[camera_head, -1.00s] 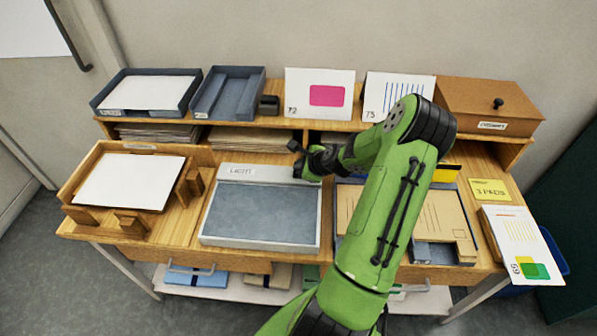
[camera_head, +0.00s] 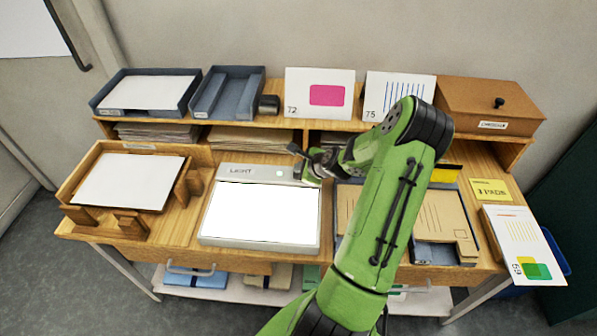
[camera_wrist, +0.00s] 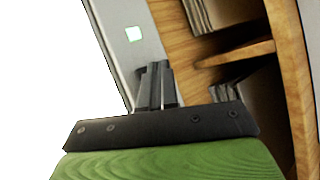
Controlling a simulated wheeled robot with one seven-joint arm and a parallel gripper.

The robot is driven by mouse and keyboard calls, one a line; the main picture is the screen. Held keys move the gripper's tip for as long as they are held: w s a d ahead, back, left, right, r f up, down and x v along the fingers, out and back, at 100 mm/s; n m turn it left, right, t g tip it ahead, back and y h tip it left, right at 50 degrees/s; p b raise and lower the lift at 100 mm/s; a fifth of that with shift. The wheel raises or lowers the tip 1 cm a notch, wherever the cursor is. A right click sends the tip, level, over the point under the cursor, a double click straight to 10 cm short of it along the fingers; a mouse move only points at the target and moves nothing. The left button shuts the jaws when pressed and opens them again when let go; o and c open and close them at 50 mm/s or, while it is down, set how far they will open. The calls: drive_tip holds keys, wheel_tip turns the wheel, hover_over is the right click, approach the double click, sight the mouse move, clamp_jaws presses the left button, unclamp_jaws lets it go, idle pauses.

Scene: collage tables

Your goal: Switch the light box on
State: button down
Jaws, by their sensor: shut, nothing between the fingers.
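The light box (camera_head: 210,240) lies on the table at the middle left, with a grey frame marked LIGHT and a panel (camera_head: 262,213) glowing bright white. A small pale green lit square (camera_head: 279,172) is on its top strip; it also shows in the wrist view (camera_wrist: 134,34). My gripper (camera_head: 296,151) is over the right end of that strip, near the box's back right corner. In the wrist view my gripper (camera_wrist: 155,70) has its fingers together, with nothing between them, close beside the strip and a little apart from the green square. Whether the fingertips touch the box I cannot tell.
A wooden tray (camera_head: 182,178) with white paper stands left of the box. A grey tray (camera_head: 343,190) with brown envelopes is on the right, partly behind my arm. A raised shelf (camera_head: 230,121) at the back holds trays, cards (camera_head: 320,95) and a brown box (camera_head: 490,105).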

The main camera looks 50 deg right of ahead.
drive_tip(key=shift+r+p, duration=0.65)
drive_tip(key=shift+r, duration=0.05)
wheel_tip(320, 180, up, 6)
drive_tip(key=p, duration=0.5)
